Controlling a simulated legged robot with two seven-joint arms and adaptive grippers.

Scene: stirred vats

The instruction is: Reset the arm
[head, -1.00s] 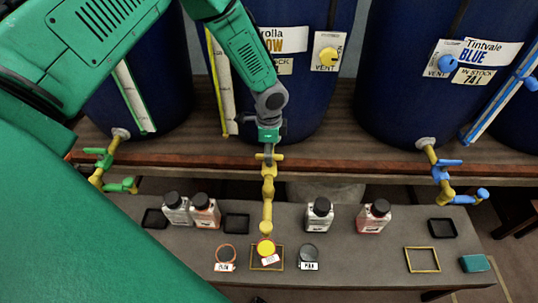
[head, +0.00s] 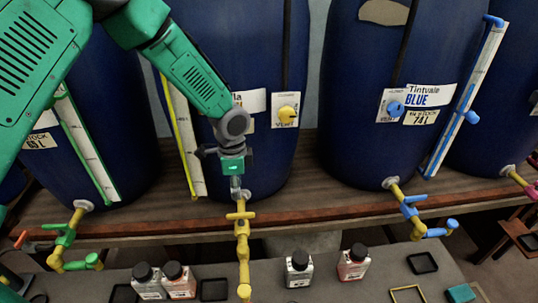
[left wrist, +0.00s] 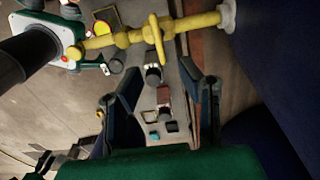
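My left arm comes in from the left in the head view. Its gripper (head: 237,188) hangs in front of the middle blue vat (head: 262,80), just above the yellow tap (head: 241,245). In the left wrist view the two dark fingers of this gripper (left wrist: 157,70) stand wide apart with nothing held between them. The yellow tap (left wrist: 130,38) runs across the top of that view, beyond the fingertips and apart from them. My right gripper shows in neither view.
A vat with a green tap (head: 68,240) stands left, the Tintvale Blue vat (head: 395,140) with a blue tap (head: 412,215) right. Below, bottles (head: 299,268) and a red-tinted bottle (head: 353,262) stand on a grey bench (head: 330,290). A wooden shelf edge (head: 320,212) runs under the vats.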

